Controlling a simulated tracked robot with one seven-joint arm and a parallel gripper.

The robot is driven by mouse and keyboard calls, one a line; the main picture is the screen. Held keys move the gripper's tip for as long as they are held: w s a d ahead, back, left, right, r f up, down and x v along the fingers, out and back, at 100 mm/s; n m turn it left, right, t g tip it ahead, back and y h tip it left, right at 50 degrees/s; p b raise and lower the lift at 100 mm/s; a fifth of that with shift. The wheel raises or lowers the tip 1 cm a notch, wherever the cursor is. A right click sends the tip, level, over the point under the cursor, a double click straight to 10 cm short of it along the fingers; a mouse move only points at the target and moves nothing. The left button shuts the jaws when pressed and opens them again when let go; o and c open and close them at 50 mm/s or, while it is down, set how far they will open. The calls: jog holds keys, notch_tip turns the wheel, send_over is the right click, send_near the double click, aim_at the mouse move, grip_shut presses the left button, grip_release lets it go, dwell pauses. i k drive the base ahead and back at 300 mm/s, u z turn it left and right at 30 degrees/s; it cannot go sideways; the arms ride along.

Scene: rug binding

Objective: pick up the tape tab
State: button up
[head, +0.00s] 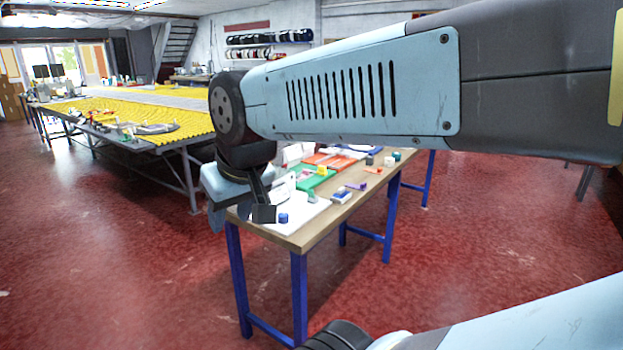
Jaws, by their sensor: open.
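My gripper (262,206) hangs over the near left end of a wooden table (318,229) with blue legs. Its dark fingers point down and it is open, with nothing seen between them. A small blue round piece (283,218) is just right of the fingers on a white sheet (302,214). Several small coloured pieces lie farther along the table, among them a purple one (357,186), an orange one (373,170) and a yellow one (323,170). I cannot tell which is the tape tab; part of the tabletop is hidden behind my gripper and arm.
A green tray (322,184) and a red-orange tray (318,157) lie on the same table. A long table with yellow cloth (120,112) stands at the left. Red floor is clear at the right.

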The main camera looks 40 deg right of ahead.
aim_at(305, 173)
jog(key=i, duration=0.15)
jog(key=z, duration=0.8)
jog(key=k, duration=0.3)
jog(key=z, duration=0.65)
jog(key=i, duration=1.3)
jog(key=u, duration=0.35)
